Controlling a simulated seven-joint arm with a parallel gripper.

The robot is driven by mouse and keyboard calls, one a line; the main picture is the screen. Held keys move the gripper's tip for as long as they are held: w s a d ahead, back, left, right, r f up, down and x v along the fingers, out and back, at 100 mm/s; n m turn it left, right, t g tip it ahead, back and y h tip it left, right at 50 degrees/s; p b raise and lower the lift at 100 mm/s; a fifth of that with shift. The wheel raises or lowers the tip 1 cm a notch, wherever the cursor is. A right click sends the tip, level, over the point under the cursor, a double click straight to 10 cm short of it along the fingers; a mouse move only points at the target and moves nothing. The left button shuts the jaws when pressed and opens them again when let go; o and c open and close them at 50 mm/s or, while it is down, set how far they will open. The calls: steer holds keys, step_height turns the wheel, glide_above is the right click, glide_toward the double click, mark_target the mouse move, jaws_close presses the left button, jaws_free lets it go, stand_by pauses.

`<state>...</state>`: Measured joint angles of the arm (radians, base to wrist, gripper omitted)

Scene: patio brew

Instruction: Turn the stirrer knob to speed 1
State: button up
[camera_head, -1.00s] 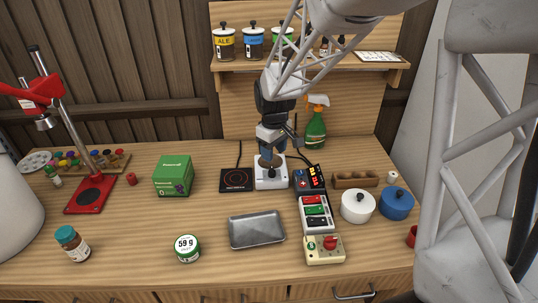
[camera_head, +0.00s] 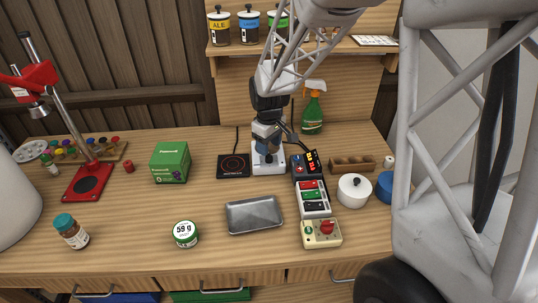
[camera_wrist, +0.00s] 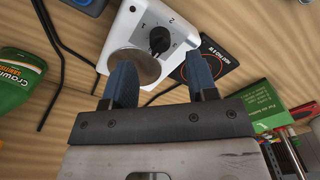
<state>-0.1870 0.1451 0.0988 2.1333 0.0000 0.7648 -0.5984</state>
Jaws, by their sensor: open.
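The white stirrer (camera_head: 269,168) stands on the bench beside the black hot plate, with a round metal plate (camera_wrist: 134,67) on its top. Its black knob (camera_wrist: 159,39) shows in the wrist view, with printed speed marks around it. The knob's exact setting is too small to tell. My gripper (camera_wrist: 162,80) is open with nothing between its blue fingers. The fingertips point toward the stirrer, and the knob appears just beyond the gap between them. In the head view my gripper (camera_head: 266,148) is over the stirrer and hides part of it.
The black hot plate (camera_head: 234,166) is left of the stirrer and a dark device with red digits (camera_head: 308,166) is right. A green box (camera_head: 170,162), a metal tray (camera_head: 254,215) and a spray bottle (camera_head: 312,110) stand around.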

mark_target(269, 157)
steer(key=shift+f, duration=2.3)
steer(key=shift+c, duration=0.3)
steer(key=c, duration=0.9)
